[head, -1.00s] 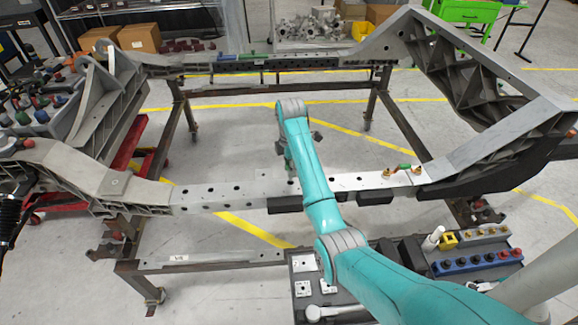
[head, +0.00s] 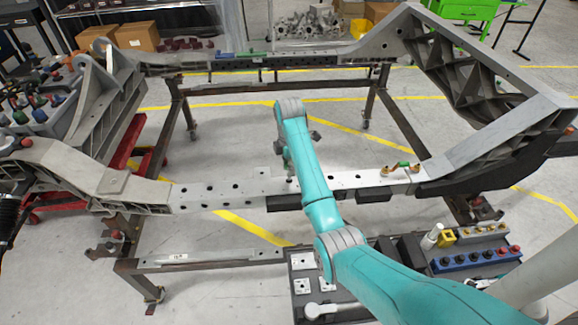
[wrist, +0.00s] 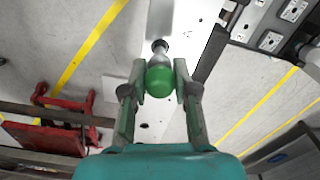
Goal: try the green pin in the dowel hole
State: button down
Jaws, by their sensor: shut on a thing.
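The green pin (wrist: 160,80) has a round green head and a pale metal shank. My gripper (wrist: 159,90) is shut on the head, one finger on each side, in the wrist view. The shank points away from the gripper to a dark round spot (wrist: 160,45) on the pale rail plate. I cannot tell whether that spot is the dowel hole or the pin's tip, nor whether the tip is inside a hole. In the head view my gripper (head: 289,172) is small, over the near rail (head: 225,194) of the chassis, and the arm partly hides it.
The near rail has several dark holes. A bracket with a green part (head: 402,166) sits on it to the right.

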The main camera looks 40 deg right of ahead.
jog(key=shift+f, duration=1)
jog(key=c, duration=0.8)
grip_release()
